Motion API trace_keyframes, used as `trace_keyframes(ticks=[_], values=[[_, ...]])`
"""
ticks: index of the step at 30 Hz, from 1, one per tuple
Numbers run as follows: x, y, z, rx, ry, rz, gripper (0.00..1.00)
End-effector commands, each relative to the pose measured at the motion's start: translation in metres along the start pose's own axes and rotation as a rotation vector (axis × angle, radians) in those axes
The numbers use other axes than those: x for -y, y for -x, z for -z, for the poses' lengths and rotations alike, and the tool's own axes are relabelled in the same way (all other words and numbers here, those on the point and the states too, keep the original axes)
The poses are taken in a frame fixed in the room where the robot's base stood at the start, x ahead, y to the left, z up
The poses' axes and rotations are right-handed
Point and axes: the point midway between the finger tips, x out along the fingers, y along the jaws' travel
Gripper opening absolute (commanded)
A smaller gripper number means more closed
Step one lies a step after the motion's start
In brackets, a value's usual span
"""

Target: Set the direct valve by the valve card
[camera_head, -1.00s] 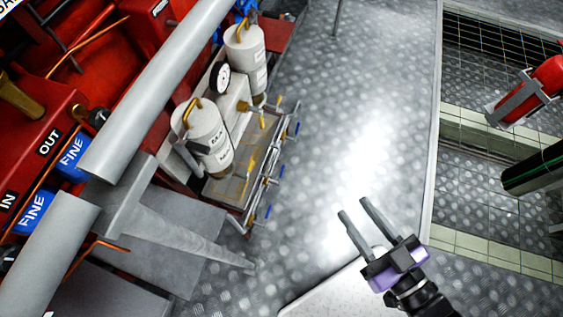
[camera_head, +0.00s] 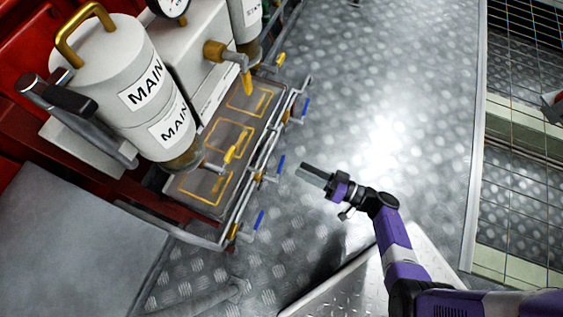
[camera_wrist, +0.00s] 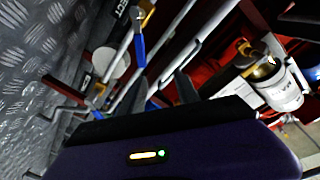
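My gripper (camera_head: 308,174) is to the right of the valve pipes in the head view, over the floor, apart from them. In the wrist view my gripper (camera_wrist: 163,84) has two fingers spread with nothing between them. Several small levers line the pipes: an upper blue lever (camera_head: 306,107), a middle blue lever (camera_head: 281,165) and a lower blue lever (camera_head: 259,220). A blue lever (camera_wrist: 139,50) appears beyond the fingers in the wrist view, near a partly cut-off label (camera_wrist: 120,10) ending in "ECT". I cannot tell which head-view lever it is. No readable valve card shows.
A white canister (camera_head: 125,75) marked MAIN and a gauge (camera_head: 170,4) stand left of the pipes. A tray (camera_head: 190,205) with yellow-outlined squares lies behind the pipes. Open metal floor (camera_head: 390,120) lies right of the pipes.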

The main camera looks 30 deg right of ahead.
Motion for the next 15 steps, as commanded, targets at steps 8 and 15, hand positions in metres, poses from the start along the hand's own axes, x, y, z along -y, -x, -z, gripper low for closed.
trace_keyframes(ticks=[8,15], values=[[-0.038,-0.011,-0.028,0.069,-0.173,0.073,0.38],[-0.035,-0.035,-0.031,0.079,-0.185,0.081,0.38]])
